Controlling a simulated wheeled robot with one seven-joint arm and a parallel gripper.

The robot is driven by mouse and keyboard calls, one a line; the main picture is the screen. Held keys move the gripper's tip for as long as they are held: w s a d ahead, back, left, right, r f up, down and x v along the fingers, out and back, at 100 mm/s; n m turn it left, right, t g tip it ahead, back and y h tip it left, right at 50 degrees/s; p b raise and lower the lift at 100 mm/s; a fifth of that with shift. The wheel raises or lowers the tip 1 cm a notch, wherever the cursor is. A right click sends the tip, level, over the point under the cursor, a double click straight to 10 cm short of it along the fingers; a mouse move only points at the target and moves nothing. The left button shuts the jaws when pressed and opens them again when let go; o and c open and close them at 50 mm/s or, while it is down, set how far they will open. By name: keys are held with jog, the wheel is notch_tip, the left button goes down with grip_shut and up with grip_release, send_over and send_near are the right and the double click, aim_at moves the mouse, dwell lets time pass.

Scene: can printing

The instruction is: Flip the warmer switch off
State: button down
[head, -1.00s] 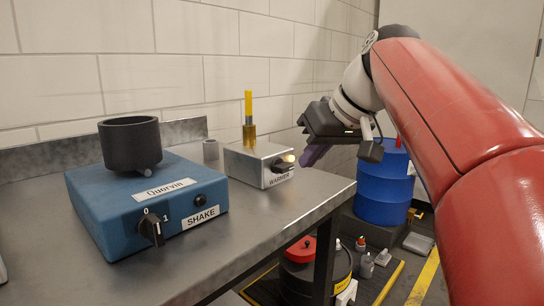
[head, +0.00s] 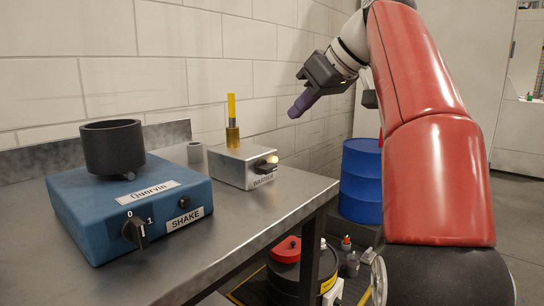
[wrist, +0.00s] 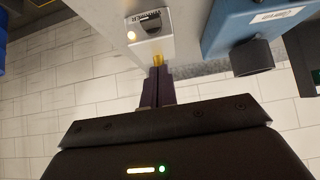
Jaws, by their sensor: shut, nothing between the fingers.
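The warmer (head: 228,165) is a small silver box on the metal bench, with a "WARMER" label. Its dark knob (head: 266,166) is on the front, beside a pale lamp (head: 273,158) that looks lit. The knob's exact setting is too small to read. The wrist view also shows the knob (wrist: 151,24) and the glowing lamp (wrist: 131,36). A brass holder (head: 232,137) with a yellow stick stands on the warmer. My gripper (head: 293,113) is shut and empty, its purple fingers above and to the right of the warmer, apart from it.
A blue shaker box (head: 100,195) with a black cup (head: 113,147) and a "SHAKE" knob stands at the left of the bench. A blue drum (head: 361,175) stands past the bench's right edge.

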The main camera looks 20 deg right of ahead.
send_near(262, 166)
jog(key=w+a, duration=0.2)
jog(key=w, duration=0.1)
jog(key=f, duration=0.2)
jog(key=shift+w+a+f, duration=0.1)
jog(key=shift+a+f, duration=0.15)
jog(key=shift+f, duration=0.85)
